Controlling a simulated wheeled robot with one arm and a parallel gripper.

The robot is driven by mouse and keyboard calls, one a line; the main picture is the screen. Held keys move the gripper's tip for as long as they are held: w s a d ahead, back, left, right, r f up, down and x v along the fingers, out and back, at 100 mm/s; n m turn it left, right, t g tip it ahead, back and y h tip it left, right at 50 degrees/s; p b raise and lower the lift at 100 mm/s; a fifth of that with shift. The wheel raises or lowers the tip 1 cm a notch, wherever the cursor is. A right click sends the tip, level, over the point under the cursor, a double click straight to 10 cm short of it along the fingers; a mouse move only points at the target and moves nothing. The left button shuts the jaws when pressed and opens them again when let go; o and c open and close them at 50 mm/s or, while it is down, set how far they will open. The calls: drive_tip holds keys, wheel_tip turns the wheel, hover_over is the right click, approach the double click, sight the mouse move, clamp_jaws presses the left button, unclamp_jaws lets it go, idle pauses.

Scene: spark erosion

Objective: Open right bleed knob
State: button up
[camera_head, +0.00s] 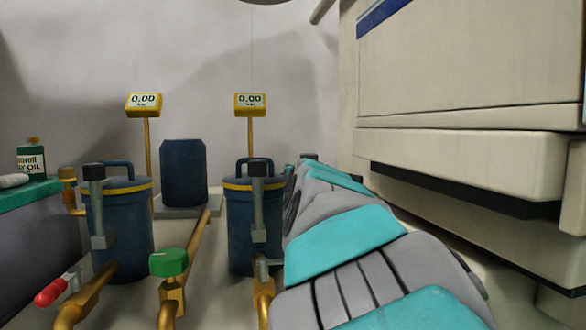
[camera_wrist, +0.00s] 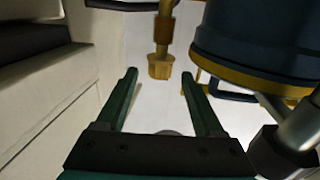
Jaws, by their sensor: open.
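The right canister (camera_head: 240,225) is dark blue with a yellow band and a grey clamp. In the wrist view this canister (camera_wrist: 255,50) appears inverted at the upper right. Beside it is a brass fitting with a blocky end, which looks like the right bleed knob (camera_wrist: 160,68). My gripper (camera_wrist: 159,74) is open, with one green finger on each side of the knob in the picture. The knob is near fingertip level; I cannot tell its exact depth or any contact. In the head view my arm hides the knob and the gripper.
The left canister (camera_head: 122,225) has a brass knob (camera_head: 67,174) at its side. Two gauges (camera_head: 144,102) (camera_head: 250,102) read 0.00. A green valve knob (camera_head: 168,262) and a red-handled lever (camera_head: 52,292) sit in front. The beige machine (camera_head: 460,80) bounds the right side.

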drive_tip(key=w+a+p, duration=0.1)
drive_tip(key=w, duration=0.6)
drive_tip(key=shift+f, duration=0.1)
clamp_jaws()
idle(0.6)
